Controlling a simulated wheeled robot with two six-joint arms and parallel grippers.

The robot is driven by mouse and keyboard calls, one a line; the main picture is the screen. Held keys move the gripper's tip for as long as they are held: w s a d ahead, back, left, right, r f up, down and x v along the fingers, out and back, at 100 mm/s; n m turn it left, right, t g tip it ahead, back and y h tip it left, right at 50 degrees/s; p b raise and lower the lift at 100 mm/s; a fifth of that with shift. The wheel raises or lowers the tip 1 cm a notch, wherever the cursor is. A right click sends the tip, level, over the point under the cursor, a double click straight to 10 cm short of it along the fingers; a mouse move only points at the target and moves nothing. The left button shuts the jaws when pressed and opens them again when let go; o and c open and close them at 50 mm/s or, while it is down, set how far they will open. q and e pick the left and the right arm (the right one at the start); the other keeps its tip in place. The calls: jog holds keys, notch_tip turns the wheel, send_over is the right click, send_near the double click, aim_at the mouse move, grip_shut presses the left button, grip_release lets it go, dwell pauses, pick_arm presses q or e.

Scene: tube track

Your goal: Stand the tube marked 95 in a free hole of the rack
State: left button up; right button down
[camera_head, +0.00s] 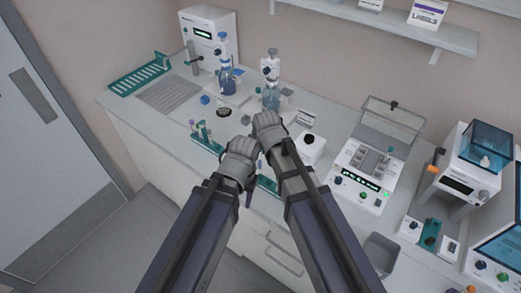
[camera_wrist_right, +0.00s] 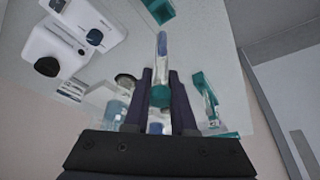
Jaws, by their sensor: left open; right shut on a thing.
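My right gripper (camera_wrist_right: 162,85) is shut on a tube (camera_wrist_right: 161,68) with a teal cap and a bluish end; its marking cannot be read. In the head view the right gripper (camera_head: 262,122) is over the counter and hides the tube. My left gripper (camera_head: 250,178) is open, close beside it and nearer the front edge. A teal rack (camera_head: 207,143) with a few tubes stands at the counter's front left; it also shows in the wrist view (camera_wrist_right: 207,100). Another teal piece (camera_head: 267,184) shows partly behind the arms; whether it joins the rack cannot be told.
Two dispenser bottles (camera_head: 226,78) (camera_head: 271,97) stand behind the grippers. A teal drying rack (camera_head: 140,78) lies far left. Small blocks lie near the bottles.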

aim_at(259, 165)
jog(key=shift+f+b, duration=2.35)
jog(key=shift+f, duration=0.05)
jog(key=shift+f+b, duration=0.55)
jog(key=shift+f, duration=0.05)
jog(key=shift+f+b, duration=0.4)
jog(key=shift+f, duration=0.1)
jog(key=shift+f+b, duration=0.4)
jog(key=shift+b, duration=0.1)
jog(key=shift+f, duration=0.15)
jog(key=c, duration=0.7)
grip_release()
jog(key=shift+o, duration=0.2)
